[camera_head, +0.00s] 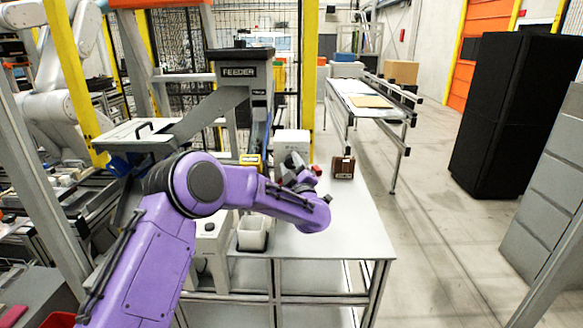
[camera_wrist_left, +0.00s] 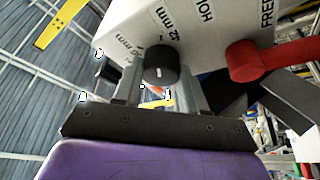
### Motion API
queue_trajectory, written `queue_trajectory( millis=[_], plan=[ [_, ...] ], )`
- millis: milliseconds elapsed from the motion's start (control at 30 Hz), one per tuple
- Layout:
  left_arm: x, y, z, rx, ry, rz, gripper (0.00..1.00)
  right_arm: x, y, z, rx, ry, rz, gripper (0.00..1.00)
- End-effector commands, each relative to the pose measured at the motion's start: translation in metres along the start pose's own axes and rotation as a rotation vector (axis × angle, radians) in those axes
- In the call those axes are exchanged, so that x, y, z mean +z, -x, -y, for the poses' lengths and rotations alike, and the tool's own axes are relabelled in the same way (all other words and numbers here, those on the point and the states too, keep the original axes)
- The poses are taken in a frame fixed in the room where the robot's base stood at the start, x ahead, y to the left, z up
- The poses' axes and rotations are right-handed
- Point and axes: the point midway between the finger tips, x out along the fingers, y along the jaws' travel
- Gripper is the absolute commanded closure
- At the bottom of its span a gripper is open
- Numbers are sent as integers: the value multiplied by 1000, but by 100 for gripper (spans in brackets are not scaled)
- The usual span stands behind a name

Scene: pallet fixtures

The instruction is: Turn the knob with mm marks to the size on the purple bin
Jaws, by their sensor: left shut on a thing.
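One mark looks like "32 mm"; another is partly hidden. A small light mark shows on the knob's face. My left gripper (camera_head: 297,172) reaches the box's front; in the left wrist view its fingers (camera_wrist_left: 161,80) are shut on the knob, one on each side. I cannot make out a purple bin in either view. My right gripper is out of view.
A red lever (camera_wrist_left: 258,60) sits on the box near the words "HOLD" and "FREE". A brown block (camera_head: 343,167) stands right of the box. A white open bin (camera_head: 252,240) is at the table's front left. The table's front right (camera_head: 350,225) is clear.

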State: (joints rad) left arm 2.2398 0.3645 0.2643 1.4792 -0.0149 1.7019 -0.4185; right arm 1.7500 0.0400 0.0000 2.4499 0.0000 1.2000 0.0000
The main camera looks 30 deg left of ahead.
Motion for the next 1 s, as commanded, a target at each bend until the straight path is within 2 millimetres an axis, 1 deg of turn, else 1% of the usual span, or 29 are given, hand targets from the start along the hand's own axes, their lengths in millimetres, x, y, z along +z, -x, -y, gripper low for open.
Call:
queue_trajectory(
  millis=[267,600,1000],
  plan=[
    [2,1,2,-71,173,0,89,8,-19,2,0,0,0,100],
    [2,1,2,-195,469,0,89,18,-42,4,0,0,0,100],
    [1,0,1,-319,767,0,89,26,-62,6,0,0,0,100]
  ],
)
